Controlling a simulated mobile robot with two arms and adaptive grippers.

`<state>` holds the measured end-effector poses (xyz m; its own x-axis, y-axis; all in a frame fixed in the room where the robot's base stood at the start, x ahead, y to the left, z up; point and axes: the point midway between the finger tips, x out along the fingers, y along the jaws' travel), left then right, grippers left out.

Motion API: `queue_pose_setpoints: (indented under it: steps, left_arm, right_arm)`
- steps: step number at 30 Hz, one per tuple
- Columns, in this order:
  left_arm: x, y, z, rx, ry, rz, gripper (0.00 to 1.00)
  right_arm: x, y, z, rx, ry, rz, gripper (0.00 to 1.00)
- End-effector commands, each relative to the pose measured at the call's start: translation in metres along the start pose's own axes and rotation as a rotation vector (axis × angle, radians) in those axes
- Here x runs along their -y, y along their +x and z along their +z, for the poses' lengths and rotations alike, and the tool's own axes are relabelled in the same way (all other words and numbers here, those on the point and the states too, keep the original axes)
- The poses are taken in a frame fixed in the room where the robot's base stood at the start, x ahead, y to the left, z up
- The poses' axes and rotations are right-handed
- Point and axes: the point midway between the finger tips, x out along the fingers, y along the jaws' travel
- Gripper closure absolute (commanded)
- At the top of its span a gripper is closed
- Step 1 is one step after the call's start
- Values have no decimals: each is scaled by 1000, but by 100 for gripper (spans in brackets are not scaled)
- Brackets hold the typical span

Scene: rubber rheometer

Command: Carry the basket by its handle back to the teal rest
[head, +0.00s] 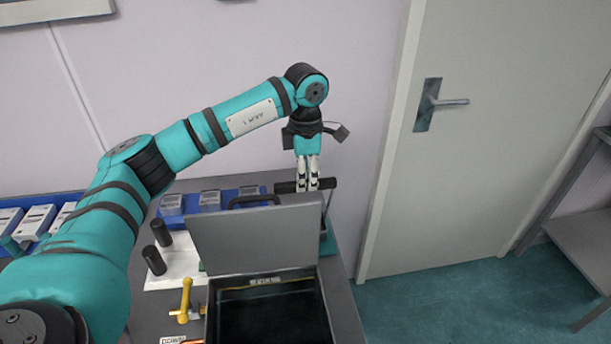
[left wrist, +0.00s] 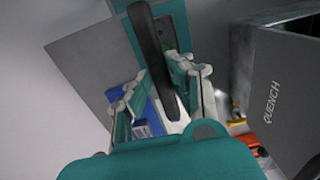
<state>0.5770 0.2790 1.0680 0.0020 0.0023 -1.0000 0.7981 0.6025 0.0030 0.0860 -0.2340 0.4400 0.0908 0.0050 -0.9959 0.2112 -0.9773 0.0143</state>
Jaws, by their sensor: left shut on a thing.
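My left gripper (head: 308,182) is shut on a dark bar-like handle (head: 324,184), held roughly level behind the raised lid of the tank. In the left wrist view the black handle (left wrist: 151,50) runs between the two fingers of the gripper (left wrist: 163,92). The basket body cannot be made out; the lid hides the space below the handle in the head view. A teal piece, which looks like the teal rest (head: 331,243), shows just right of the lid, below the handle. Teal also shows beneath the handle in the left wrist view (left wrist: 180,24). My right gripper is not seen.
The open tank (head: 326,312), marked QUENCH in the left wrist view (left wrist: 285,85), stands at the bench front with its grey lid (head: 255,240) upright. Left are a yellow valve (head: 185,297), black cylinders (head: 153,260) and a blue tray (head: 250,190). A door (head: 480,170) stands right.

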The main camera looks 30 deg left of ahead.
Motion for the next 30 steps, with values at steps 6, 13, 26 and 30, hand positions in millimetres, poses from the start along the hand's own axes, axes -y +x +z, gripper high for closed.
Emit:
queue_pose_setpoints:
  steps: [6,13,26,30]
  left_arm:
    - [0,2,0,1,0,1,100]
    - [0,3,0,1,0,1,66]
    - [0,0,0,0,0,0,53]
    - [0,-18,1,3,0,2,53]
  right_arm:
    - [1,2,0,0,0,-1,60]
    - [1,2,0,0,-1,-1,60]
    - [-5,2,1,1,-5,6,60]
    - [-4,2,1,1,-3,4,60]
